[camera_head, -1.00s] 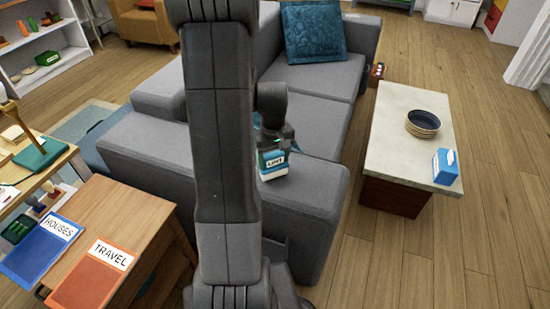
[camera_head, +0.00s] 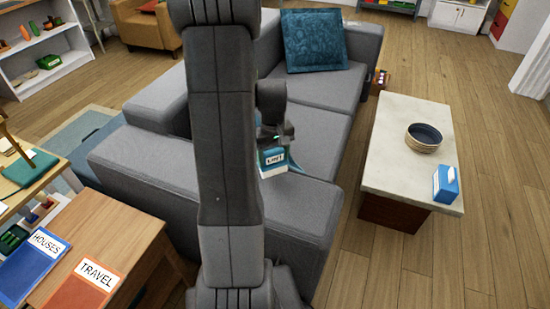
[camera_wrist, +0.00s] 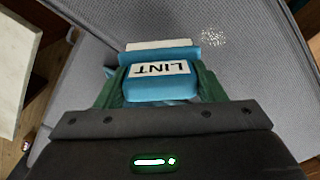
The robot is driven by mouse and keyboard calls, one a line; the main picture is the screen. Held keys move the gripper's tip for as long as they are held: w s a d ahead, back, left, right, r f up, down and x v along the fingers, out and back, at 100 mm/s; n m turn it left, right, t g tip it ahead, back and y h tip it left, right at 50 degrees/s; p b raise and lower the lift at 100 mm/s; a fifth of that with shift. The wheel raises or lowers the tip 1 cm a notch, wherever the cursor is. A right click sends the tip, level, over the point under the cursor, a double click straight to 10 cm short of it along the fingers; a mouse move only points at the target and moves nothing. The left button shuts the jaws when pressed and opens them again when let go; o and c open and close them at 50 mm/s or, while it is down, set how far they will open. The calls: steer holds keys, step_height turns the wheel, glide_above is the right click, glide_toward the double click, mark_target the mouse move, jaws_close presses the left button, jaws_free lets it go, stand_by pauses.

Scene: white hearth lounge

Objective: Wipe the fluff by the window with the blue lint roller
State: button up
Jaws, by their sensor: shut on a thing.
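My gripper (camera_head: 275,138) is shut on the blue lint roller (camera_head: 273,160), held over the grey sofa (camera_head: 318,115). In the wrist view the lint roller (camera_wrist: 160,90) sits between the green fingers of my gripper (camera_wrist: 159,84). Its LINT label faces the camera, and its white roller strip points away from me. A patch of pale fluff (camera_wrist: 213,38) lies on the grey sofa fabric, to the right of the roller head and apart from it. I cannot make out the fluff in the head view. No window is in view.
A blue cushion (camera_head: 313,40) rests at the sofa's far end. A pale-topped coffee table (camera_head: 395,165) stands to the right with a dark bowl (camera_head: 423,138) and a blue box (camera_head: 446,184). A wooden cabinet (camera_head: 130,225) stands at lower left. Bare floor lies at right.

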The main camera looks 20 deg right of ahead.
steer(key=shift+s+a+r+p, duration=0.1)
steer(key=shift+s+r+p, duration=0.15)
steer(key=shift+r, duration=0.4)
steer(key=shift+w+r+p, duration=0.15)
steer(key=shift+r+p, duration=1.65)
steer(key=shift+r, duration=0.45)
